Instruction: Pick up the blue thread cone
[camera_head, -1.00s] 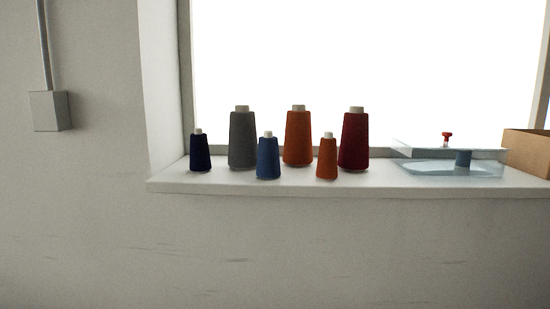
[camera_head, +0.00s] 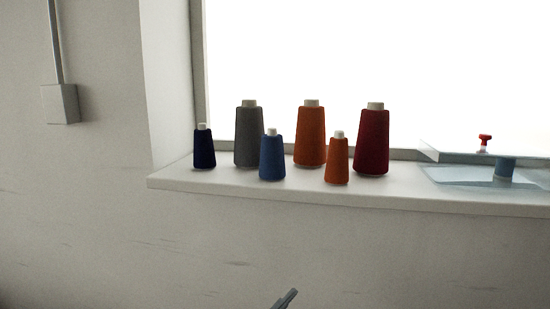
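The blue thread cone (camera_head: 271,159) stands upright on the white window sill, with a pale tip on top. It is in front of and between a taller grey cone (camera_head: 248,138) and a taller orange cone (camera_head: 310,137). A small dark navy cone (camera_head: 204,150) stands at the left. A grey fingertip (camera_head: 286,299), seemingly of my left gripper, leans in from the lower left at the bottom edge, well below the sill. The rest of that gripper is out of frame, so its opening cannot be told. My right gripper is not in view.
A small orange cone (camera_head: 337,160) and a tall dark red cone (camera_head: 372,142) stand to the right on the sill (camera_head: 400,194). Farther right is a clear box (camera_head: 455,178) with a red knob (camera_head: 485,138) above it. The sill's front strip is bare.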

